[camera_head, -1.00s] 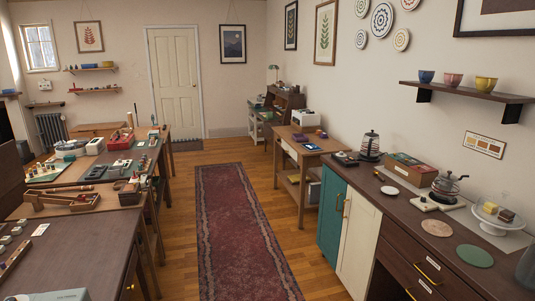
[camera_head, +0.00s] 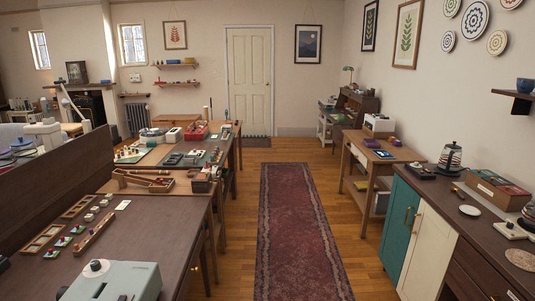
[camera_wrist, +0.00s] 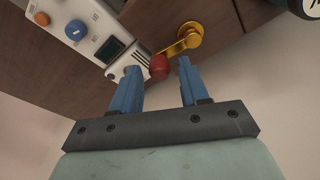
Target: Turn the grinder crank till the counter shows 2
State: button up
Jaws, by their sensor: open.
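In the wrist view, a gold crank (camera_wrist: 186,38) with a red knob (camera_wrist: 159,68) is in front of my gripper (camera_wrist: 160,65). My gripper is open, with its blue fingers on either side of the red knob in the picture; I cannot tell whether they touch it. Beside the crank is a white panel (camera_wrist: 88,28) with a blue dial, an orange button and a dark display (camera_wrist: 110,48). No number is readable on the display. I cannot pick out the crank or my gripper in the head view.
In the wrist view, a dark wooden surface (camera_wrist: 60,65) lies around the panel. In the head view, a dark table (camera_head: 150,215) with trays and a grey-green device (camera_head: 112,282) stands at left. A red rug (camera_head: 295,235) covers the clear aisle.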

jog(key=shift+r, duration=0.15)
jog(key=shift+r, duration=3.35)
